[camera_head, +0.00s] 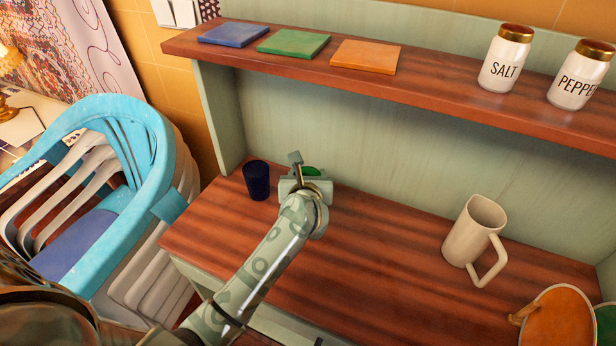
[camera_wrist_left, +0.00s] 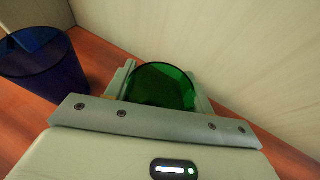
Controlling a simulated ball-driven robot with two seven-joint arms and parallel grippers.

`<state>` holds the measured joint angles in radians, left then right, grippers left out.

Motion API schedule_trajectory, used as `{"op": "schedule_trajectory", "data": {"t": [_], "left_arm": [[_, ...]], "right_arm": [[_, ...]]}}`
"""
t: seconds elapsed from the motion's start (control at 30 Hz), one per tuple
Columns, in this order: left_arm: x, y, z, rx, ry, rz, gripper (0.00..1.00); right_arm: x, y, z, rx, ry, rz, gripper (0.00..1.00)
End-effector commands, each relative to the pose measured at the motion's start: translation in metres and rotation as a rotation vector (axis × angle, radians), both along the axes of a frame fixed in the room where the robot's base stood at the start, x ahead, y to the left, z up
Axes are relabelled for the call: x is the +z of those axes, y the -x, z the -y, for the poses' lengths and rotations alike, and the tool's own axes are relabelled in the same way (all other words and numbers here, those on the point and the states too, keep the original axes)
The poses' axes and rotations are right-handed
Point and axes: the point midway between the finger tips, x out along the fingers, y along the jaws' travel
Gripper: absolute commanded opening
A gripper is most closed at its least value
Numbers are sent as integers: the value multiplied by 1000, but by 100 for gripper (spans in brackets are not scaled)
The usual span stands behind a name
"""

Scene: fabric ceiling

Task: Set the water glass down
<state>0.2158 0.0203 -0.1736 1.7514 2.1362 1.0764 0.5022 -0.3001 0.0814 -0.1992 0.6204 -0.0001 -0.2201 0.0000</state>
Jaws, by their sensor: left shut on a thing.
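A green translucent glass (camera_head: 312,171) is at the back left of the wooden counter, mostly hidden behind my left gripper (camera_head: 304,178). In the left wrist view the green glass (camera_wrist_left: 160,86) shows its round rim between the fingers of my left gripper (camera_wrist_left: 160,100), which is shut on it. The glass looks about upright. Its base is hidden, so I cannot tell whether it touches the counter. A dark blue glass (camera_head: 257,180) stands upright just left of the gripper, apart from it; it also shows in the left wrist view (camera_wrist_left: 40,62). My right gripper is not in view.
The wooden counter (camera_head: 370,255) is clear in the middle. A beige pitcher (camera_head: 474,232) and an orange round piece (camera_head: 560,318) are at its right. A shelf (camera_head: 440,80) above holds coloured tiles and salt and pepper jars. Stacked chairs (camera_head: 150,150) stand left.

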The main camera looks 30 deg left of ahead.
Motion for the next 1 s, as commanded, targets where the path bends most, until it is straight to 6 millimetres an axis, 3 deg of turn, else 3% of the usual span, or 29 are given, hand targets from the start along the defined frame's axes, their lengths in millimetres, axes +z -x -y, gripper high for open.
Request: {"op": "schedule_trajectory", "data": {"t": [0.23, 0.27, 0.33, 0.67, 0.77, 1.0], "left_arm": [[-3, 0, 0, 0, 0, 1, 28], [-3, 0, 0, 0, 0, 0, 59], [-2, 0, 0, 0, 0, 1, 75], [4, 0, 0, 0, 0, 2, 75], [9, 11, 6, -1, 2, 1, 75], [31, 58, 28, 0, 2, 1, 75]], "right_arm": [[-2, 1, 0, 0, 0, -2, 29], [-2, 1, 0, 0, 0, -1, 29], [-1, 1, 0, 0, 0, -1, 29], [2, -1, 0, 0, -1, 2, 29], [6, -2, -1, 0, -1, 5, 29], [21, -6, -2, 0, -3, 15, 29]]}}
